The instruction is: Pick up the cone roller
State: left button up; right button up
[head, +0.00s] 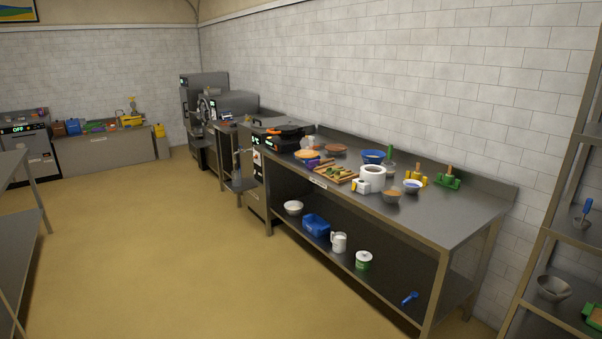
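No thing in the head view can be told for sure as the cone roller. Two small items with wooden-looking upright parts stand at the back right of the long steel counter (460,207). One is a yellow item (415,178) and the other is a green item (448,181); their exact shapes are too small to tell. The counter is across the floor from me, to the right of centre. Neither of my grippers is in view.
On the counter are a white round container (372,178), a blue bowl (373,156), a wooden tray (335,173) and a black waffle-iron-like appliance (283,140). A steel shelf rack (545,245) stands at right, a steel table (12,200) at left. The yellow floor (180,250) between is clear.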

aim_at(311, 164)
jog(key=i, duration=3)
